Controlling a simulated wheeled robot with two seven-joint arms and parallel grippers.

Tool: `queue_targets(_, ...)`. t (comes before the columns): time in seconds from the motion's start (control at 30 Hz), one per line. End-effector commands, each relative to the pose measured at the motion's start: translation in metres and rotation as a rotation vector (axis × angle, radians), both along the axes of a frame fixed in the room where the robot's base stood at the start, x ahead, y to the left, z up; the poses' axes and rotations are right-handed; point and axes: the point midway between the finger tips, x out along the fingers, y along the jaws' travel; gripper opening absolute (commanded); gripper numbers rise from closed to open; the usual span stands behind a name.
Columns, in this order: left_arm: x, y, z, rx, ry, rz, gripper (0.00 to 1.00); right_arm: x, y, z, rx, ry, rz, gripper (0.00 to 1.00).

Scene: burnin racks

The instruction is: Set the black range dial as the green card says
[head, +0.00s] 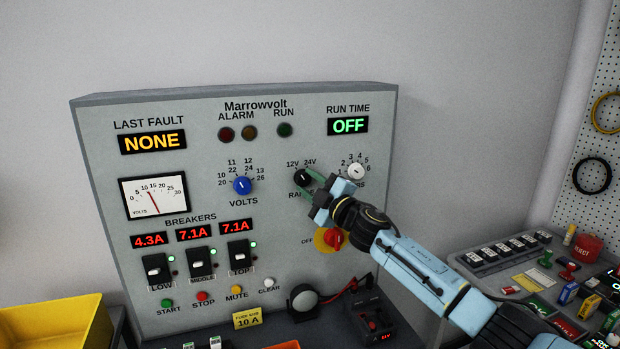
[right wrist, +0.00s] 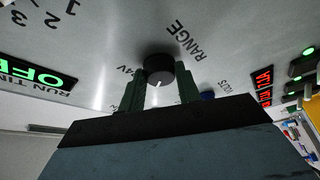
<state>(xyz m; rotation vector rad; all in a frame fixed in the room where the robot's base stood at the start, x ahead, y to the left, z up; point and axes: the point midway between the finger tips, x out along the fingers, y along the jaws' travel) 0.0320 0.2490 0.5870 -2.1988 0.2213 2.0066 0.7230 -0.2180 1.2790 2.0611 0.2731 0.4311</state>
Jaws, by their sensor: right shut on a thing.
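The black range dial (head: 302,177) sits on the grey panel below the 12V and 24V marks. In the right wrist view the dial (right wrist: 159,68) stands between the green fingers, with a short white pointer line on its face. The 24V mark is partly covered there, and I cannot tell surely which mark the pointer meets. My right gripper (head: 314,187) is shut on the dial; its fingers show in the right wrist view (right wrist: 160,90). A green card (head: 537,304) lies on the right-hand bench, but I cannot read it or tell if it is the task's card. My left gripper is not in view.
A blue volts knob (head: 242,185) is left of the dial, a white knob (head: 356,171) to its right. A red rotary switch (head: 333,239) is below my gripper. A yellow bin (head: 55,325) stands at lower left. Small items crowd the right bench (head: 480,265).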

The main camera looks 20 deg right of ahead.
Motion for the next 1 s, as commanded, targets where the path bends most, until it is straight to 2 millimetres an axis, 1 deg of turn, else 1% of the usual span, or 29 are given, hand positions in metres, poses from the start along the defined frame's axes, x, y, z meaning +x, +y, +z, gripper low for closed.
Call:
queue_targets(0.47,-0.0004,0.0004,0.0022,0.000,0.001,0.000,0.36,0.0001,-0.0003,-0.0004,-0.019,-0.001,-0.002,0.10)
queue_targets(0.5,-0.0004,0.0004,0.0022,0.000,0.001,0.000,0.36,0.0001,-0.0003,-0.0004,-0.019,-0.001,-0.002,0.36)
queue_targets(0.63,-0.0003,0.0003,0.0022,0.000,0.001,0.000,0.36,0.0001,-0.0003,-0.0003,-0.017,-0.001,-0.001,0.53)
queue_targets(0.67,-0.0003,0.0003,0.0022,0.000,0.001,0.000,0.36,0.0001,-0.0004,-0.0002,-0.017,-0.001,-0.001,0.55)
queue_targets(1.0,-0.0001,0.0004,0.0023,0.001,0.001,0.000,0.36,-0.0022,-0.0014,-0.0006,-0.016,0.000,-0.001,0.55)
